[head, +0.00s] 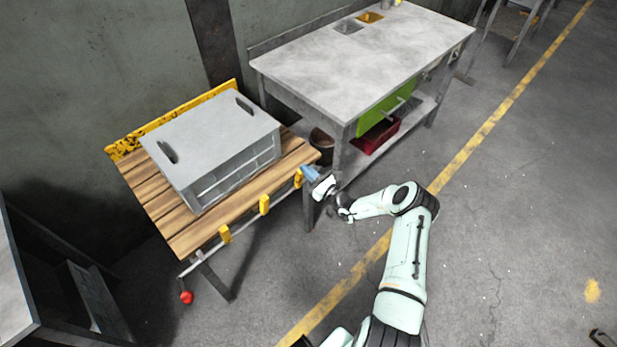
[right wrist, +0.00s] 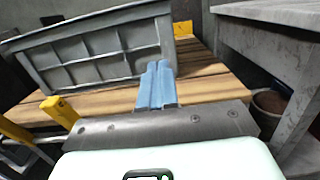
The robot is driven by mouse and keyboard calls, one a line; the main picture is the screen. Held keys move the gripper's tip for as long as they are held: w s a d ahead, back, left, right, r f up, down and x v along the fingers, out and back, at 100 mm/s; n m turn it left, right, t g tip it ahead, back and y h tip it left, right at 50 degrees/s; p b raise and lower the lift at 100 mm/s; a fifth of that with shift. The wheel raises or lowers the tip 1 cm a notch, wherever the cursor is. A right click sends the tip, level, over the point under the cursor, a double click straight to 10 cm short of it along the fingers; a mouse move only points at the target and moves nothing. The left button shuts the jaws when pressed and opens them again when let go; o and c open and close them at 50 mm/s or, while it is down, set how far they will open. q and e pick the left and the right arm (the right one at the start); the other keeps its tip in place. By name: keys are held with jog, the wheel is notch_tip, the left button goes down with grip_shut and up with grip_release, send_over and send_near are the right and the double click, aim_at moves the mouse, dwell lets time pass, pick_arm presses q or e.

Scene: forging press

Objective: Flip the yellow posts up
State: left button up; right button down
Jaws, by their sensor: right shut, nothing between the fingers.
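Several short yellow posts sit along the front edge of the slatted wooden bench (head: 160,188): a left post (head: 225,234), a middle post (head: 264,205) and a right post (head: 298,179). I cannot tell their exact tilt. My right gripper (head: 310,173) is shut and empty at the bench's right front corner, just right of the right post. In the right wrist view its blue fingers (right wrist: 157,84) are together over the planks, with a yellow post (right wrist: 60,110) to their left. My left gripper is not in view.
A grey crate (head: 215,135) stands on the bench, behind the posts. The floor in front is clear.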

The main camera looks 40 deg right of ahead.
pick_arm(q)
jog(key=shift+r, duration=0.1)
pick_arm(e)
jog(key=shift+w+r, duration=0.2)
jog(key=shift+w, duration=0.4)
dwell(0.4)
